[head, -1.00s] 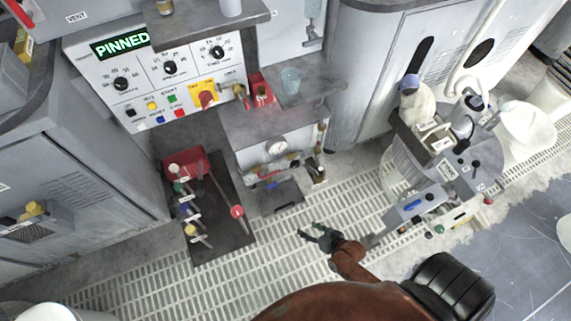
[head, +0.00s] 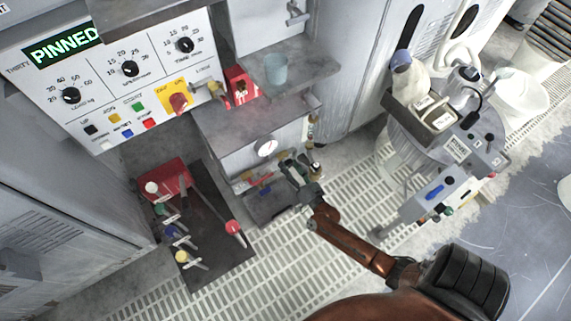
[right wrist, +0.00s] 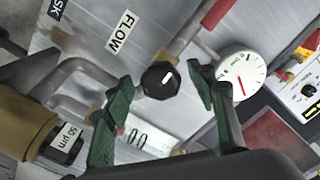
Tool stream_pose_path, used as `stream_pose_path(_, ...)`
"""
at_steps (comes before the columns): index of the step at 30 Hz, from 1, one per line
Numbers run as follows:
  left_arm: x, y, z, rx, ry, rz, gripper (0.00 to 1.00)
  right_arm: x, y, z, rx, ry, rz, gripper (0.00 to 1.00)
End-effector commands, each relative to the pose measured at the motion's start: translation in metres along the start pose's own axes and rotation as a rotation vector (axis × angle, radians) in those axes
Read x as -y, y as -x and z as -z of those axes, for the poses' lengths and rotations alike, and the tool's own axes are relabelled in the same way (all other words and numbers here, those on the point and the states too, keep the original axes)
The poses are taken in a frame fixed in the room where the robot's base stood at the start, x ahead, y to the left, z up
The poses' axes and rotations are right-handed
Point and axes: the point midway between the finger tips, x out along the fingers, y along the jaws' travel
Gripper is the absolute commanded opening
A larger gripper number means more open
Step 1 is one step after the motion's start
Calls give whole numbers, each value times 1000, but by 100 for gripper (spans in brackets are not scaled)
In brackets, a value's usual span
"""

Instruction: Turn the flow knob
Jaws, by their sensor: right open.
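The flow knob (right wrist: 160,80) is round and black with a white pointer line, and sits on a grey panel beside a FLOW label (right wrist: 120,32) in the right wrist view. My right gripper (right wrist: 161,76) is open, its two green fingers on either side of the knob. I cannot tell whether they touch it. In the head view my right gripper (head: 297,172) is at the front of the low grey unit with the gauge, and I cannot make out the knob there. My left gripper is in neither view.
A white pressure gauge (right wrist: 242,75) and pipes are close by the right finger. A brass filter body labelled 50 µm (right wrist: 48,128) is at lower left. In the head view, a dark plate with coloured knobs (head: 215,255) lies left, and a wheeled-looking cart-like station (head: 445,150) stands right.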

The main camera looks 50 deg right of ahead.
Motion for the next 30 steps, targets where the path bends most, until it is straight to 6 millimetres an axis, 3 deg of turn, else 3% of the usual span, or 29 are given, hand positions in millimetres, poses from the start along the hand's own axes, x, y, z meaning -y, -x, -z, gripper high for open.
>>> stream_pose_path(4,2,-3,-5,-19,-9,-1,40,-1,-10,0,0,1,0,51)
stream_pose_path(13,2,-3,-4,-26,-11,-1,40,1,-12,1,0,1,1,51)
stream_pose_path(30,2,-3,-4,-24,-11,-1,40,0,-12,0,0,1,0,11)
